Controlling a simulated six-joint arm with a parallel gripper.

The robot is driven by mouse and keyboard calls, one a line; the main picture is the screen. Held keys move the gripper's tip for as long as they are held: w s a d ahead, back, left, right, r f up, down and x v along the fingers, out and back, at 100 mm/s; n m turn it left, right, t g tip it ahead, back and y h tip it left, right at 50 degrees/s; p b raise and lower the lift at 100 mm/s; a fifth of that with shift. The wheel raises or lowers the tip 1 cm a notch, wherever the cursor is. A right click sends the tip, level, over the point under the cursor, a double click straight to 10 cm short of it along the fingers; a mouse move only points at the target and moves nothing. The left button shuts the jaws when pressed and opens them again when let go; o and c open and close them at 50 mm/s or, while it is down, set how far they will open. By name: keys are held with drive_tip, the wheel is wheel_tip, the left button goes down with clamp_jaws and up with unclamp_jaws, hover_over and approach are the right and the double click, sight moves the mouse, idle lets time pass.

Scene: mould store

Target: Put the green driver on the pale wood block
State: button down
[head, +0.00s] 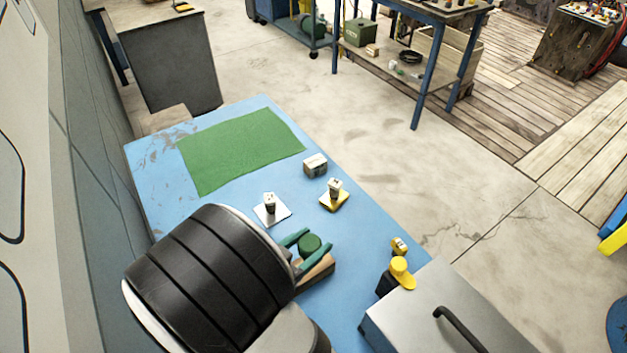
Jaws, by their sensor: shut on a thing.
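My gripper (313,246) has teal-green fingers and is shut on the green driver (309,243), whose round dark green end faces up between them. The pale wood block (318,270) lies on the blue table just below the fingers in the picture and is partly covered by them and my arm. The driver appears over or close beside the block. I cannot tell whether it touches the block, because its lower part is hidden.
On the blue table (365,232), a white plate (282,213) and a yellow plate (342,203) each bear a small upright item. A grey block (315,165), a green mat (240,150), a yellow-topped black item (401,272) and a metal box (415,318) stand around.

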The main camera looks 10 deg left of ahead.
drive_tip(key=shift+a+f, duration=0.4)
drive_tip(key=shift+f, duration=0.5)
drive_tip(key=shift+a+f, duration=0.4)
drive_tip(key=shift+f, duration=0.5)
drive_tip(key=shift+a+f, duration=0.4)
drive_tip(key=shift+f, duration=0.5)
drive_tip(key=shift+f, duration=0.1)
drive_tip(key=shift+c, duration=1.3)
unclamp_jaws()
